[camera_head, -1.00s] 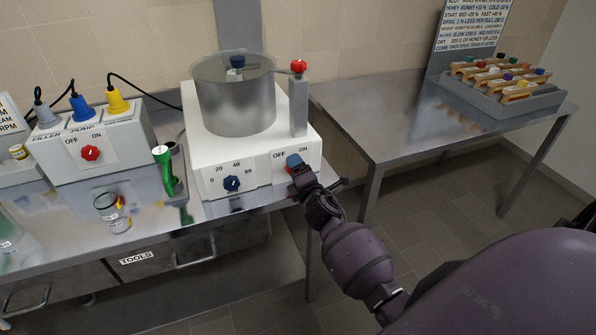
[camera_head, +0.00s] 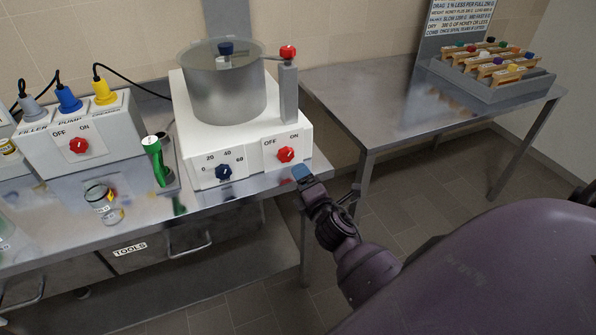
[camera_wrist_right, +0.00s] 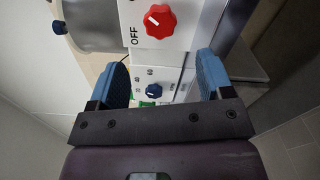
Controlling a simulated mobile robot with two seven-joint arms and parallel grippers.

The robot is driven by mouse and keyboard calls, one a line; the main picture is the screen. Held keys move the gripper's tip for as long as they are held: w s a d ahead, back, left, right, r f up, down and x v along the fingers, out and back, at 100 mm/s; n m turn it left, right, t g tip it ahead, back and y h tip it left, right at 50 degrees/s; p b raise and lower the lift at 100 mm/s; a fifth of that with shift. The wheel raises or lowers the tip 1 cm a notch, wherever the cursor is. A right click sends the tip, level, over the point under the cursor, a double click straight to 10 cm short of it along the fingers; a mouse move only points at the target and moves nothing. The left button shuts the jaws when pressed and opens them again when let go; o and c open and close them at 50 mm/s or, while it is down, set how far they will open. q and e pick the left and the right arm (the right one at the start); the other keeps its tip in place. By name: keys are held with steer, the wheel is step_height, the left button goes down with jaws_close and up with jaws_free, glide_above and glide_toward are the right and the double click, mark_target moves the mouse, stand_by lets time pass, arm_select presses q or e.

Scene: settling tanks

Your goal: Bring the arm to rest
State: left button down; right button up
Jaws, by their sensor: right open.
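My right gripper (camera_head: 306,176) is open and empty, just in front of the white machine's front right corner, below its red OFF/ON knob (camera_head: 286,154). In the right wrist view the two blue fingertips (camera_wrist_right: 162,80) stand apart with nothing between them. The red knob (camera_wrist_right: 160,20) lies beyond them, clear of the fingers. My right arm (camera_head: 345,245) reaches in from the lower right. My left gripper is not in view.
The white machine (camera_head: 245,140) carries a metal drum (camera_head: 222,90) and a blue dial (camera_head: 223,172). A rack (camera_head: 492,75) sits on the right table (camera_head: 385,110). Floor shows between the benches.

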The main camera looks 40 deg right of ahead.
steer(key=shift+s+a, duration=0.15)
steer(key=shift+s, duration=0.35)
stand_by(0.3)
